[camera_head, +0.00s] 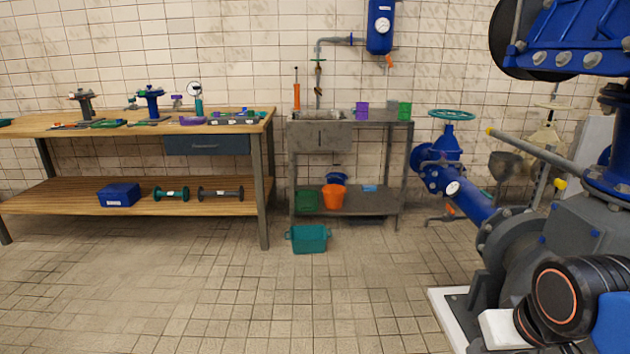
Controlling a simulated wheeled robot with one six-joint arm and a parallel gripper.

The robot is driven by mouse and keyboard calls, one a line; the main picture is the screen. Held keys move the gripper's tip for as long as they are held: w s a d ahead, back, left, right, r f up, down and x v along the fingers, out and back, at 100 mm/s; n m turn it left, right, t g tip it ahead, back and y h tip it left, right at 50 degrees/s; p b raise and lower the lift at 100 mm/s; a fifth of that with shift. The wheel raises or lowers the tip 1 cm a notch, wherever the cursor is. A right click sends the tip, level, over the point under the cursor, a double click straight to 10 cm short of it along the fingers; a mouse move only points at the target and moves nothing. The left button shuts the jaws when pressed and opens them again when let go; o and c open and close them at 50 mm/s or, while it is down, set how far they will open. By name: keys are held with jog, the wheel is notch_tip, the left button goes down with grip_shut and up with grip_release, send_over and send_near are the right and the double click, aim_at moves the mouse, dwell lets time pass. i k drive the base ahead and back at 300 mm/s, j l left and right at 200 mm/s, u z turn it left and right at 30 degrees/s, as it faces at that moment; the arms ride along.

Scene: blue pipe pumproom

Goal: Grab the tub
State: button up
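A teal tub (309,240) with a handle at each end stands upright on the tiled floor. It is just in front of the grey metal sink table, near the middle of the picture. Its front side and rim show clearly, and nothing blocks it from view. My gripper does not show in this view, so I cannot see its fingers or whether it holds anything.
The sink table (351,125) holds a green bucket (307,201) and an orange bucket (333,197) on its lower shelf. A wooden workbench (60,197) stands left. Large blue pipework (477,207) fills the right. The floor before the tub is clear.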

aim_at(304, 239)
jog(key=i+j, duration=0.65)
jog(key=i, duration=0.15)
jog(key=i+j, duration=1.3)
jog(key=i, duration=0.25)
jog(key=i+j, duration=0.65)
jog(key=i+u, duration=0.05)
jog(key=i, duration=0.05)
